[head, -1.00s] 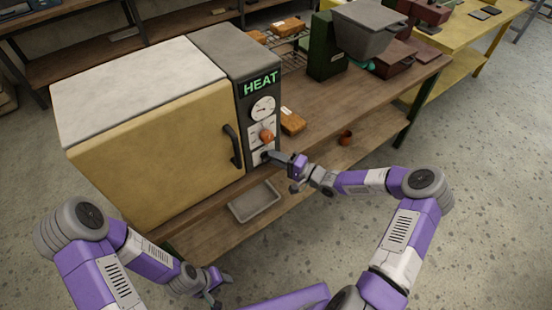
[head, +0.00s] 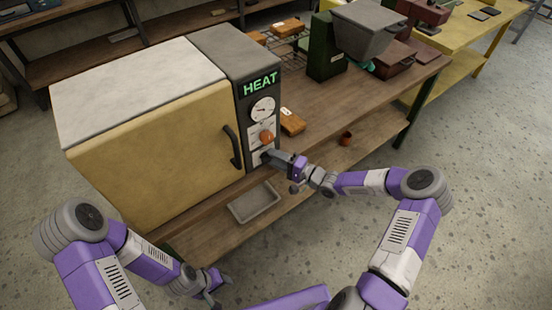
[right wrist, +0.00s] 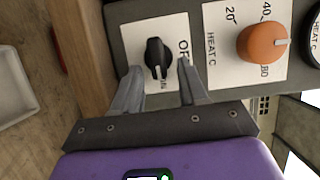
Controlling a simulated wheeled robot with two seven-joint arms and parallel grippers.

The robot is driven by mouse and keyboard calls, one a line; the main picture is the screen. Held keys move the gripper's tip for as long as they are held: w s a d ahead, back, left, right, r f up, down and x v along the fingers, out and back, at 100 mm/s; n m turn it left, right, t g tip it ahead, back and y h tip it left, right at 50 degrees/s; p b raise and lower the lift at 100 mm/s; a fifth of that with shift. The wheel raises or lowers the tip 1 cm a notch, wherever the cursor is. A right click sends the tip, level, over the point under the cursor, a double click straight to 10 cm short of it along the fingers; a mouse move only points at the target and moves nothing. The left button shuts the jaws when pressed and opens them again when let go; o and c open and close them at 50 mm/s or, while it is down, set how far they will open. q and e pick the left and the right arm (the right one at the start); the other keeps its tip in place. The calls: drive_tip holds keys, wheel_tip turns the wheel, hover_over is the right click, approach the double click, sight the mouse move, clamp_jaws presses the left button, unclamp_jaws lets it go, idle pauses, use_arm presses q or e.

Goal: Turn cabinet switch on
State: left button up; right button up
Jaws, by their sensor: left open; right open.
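The yellow and grey cabinet (head: 150,140) has a dark control column with a lit green HEAT sign (head: 260,84). Its black switch (right wrist: 158,57) shows in the right wrist view on a white plate, beside partly covered lettering. My right gripper (head: 268,156) is at the lower part of the column and hides the switch in the head view. In the right wrist view its open fingers (right wrist: 158,82) stand on either side of the switch; I cannot tell whether they touch it. My left gripper (head: 214,292) is open and empty, low in front of the bench.
An orange heat knob (head: 267,138) and a round gauge (head: 263,109) sit above the switch. The cabinet door handle (head: 232,146) is just left. A grey tray (head: 256,203) lies on the lower shelf, and an orange block (head: 292,122) lies on the bench.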

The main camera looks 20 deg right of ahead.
drive_tip(key=p+v, duration=0.1)
drive_tip(key=v, duration=0.6)
drive_tip(key=shift+s+d, duration=0.2)
drive_tip(key=shift+a, duration=0.1)
